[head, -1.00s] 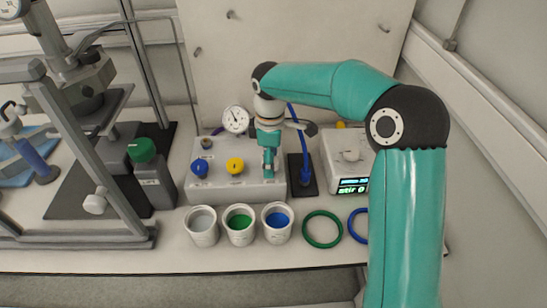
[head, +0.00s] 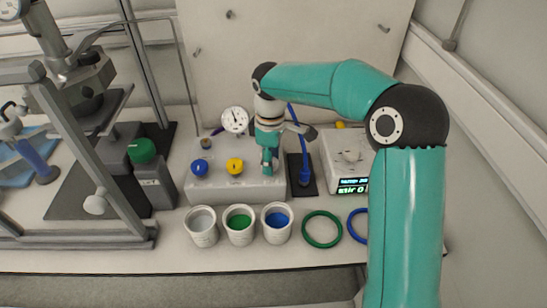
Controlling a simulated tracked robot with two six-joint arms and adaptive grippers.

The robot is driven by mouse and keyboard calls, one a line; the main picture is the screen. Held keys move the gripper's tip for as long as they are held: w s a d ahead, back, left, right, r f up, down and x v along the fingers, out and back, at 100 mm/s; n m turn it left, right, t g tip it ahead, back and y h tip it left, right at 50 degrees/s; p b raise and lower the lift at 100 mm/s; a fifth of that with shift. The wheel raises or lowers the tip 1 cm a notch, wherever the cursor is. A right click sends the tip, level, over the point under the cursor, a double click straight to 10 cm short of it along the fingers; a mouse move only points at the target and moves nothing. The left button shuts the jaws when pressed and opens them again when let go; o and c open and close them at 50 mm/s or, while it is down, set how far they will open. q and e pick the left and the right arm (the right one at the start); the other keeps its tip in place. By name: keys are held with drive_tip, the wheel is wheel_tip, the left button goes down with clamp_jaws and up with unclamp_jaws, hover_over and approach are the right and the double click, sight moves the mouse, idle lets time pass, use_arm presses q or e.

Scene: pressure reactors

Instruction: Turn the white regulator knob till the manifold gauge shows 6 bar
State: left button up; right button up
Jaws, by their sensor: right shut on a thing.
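The manifold (head: 225,188) is a light grey box on the bench with a blue knob (head: 200,167) and a yellow knob (head: 235,165) on top. The manifold gauge (head: 235,120) is a round white dial behind it; its needle is too small to read exactly. My right gripper (head: 268,168) points down at the right end of the manifold. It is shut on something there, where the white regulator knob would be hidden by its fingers. My left gripper is not in view.
White cups with grey (head: 202,225), green (head: 239,224) and blue (head: 277,222) insides stand in front. A green ring (head: 322,229) and a blue ring (head: 359,225) lie to their right. A stirrer (head: 347,160) stands right of the manifold. A metal frame (head: 80,235) fills the left.

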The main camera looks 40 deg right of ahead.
drive_tip(key=m, duration=0.5)
drive_tip(key=shift+a, duration=0.1)
drive_tip(key=shift+r+m, duration=0.1)
drive_tip(key=shift+m, duration=2.3)
drive_tip(key=o, duration=1.1)
drive_tip(key=shift+w, duration=0.1)
drive_tip(key=shift+o, duration=0.2)
wheel_tip(320, 180, up, 12)
